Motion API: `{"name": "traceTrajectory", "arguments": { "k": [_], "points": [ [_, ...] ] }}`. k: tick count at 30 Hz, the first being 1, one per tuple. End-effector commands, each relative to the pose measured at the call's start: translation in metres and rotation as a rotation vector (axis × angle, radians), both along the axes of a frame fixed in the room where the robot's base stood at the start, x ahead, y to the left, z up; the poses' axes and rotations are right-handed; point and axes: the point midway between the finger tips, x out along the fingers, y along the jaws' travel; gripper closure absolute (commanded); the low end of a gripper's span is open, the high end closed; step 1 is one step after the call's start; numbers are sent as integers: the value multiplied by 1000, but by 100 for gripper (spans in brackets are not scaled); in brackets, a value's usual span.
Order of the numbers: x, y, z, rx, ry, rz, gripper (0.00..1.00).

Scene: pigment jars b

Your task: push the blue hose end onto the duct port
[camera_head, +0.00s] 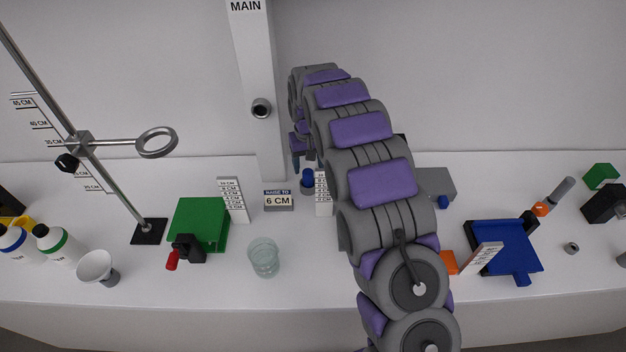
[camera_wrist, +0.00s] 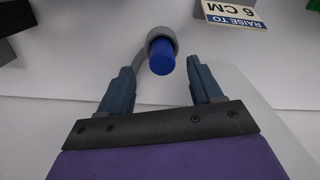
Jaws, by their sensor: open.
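The blue hose end (camera_head: 307,176) stands upright above the bench, left of my arm. In the wrist view the blue hose end (camera_wrist: 161,58) sits within a grey ring, with a grey curved strip beside it. The duct port (camera_head: 261,108) is a dark round opening with a grey rim on the white duct marked MAIN (camera_head: 252,60). My gripper (camera_wrist: 160,82) is open and empty, with its two fingers spread to either side of the blue end and apart from it. In the head view my arm hides part of the gripper.
A "RAISE TO 6 CM" sign (camera_head: 278,199) stands left of the hose end, with a white scale (camera_head: 323,193) close by. A glass beaker (camera_head: 264,257), green box (camera_head: 200,224) and ring stand (camera_head: 150,231) are left.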

Motion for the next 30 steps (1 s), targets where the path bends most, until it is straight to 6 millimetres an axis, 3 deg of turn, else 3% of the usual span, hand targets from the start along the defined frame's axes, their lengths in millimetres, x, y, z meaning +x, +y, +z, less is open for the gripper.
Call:
{"name": "traceTrajectory", "arguments": {
  "k": [9, 18, 30],
  "points": [
    [2, -15, -43, 9, 6, 0, 35],
    [3, -18, -46, 9, 1, 1, 36],
    [3, -15, -46, 8, 1, 1, 75]
  ]
}}
